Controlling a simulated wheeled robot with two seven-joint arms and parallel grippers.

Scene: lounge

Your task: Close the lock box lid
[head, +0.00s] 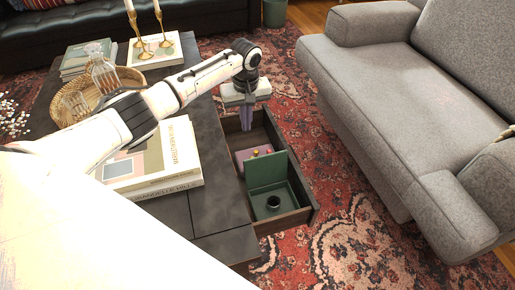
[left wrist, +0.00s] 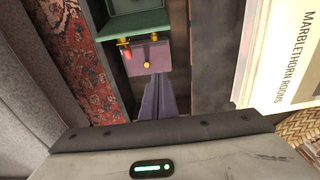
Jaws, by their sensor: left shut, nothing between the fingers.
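The green lock box (head: 292,207) sits in an open drawer at the table's right side, with a small dark round thing inside. Its green lid (head: 268,170) stands raised at the box's far side. In the left wrist view part of the green box (left wrist: 138,24) shows at the top, cut off by the edge. My left gripper (head: 247,124) points down over the far part of the drawer, beyond the raised lid. Its fingers (left wrist: 158,98) are shut and empty, apart from the lid. My right gripper is not in view.
A mauve block (left wrist: 150,60) with yellow and red knobs lies behind the lid. The drawer wall (head: 306,187) surrounds both. Books (head: 165,165) lie on the dark table (head: 220,205). A grey sofa (head: 380,110) stands right, across a strip of red rug (head: 335,170).

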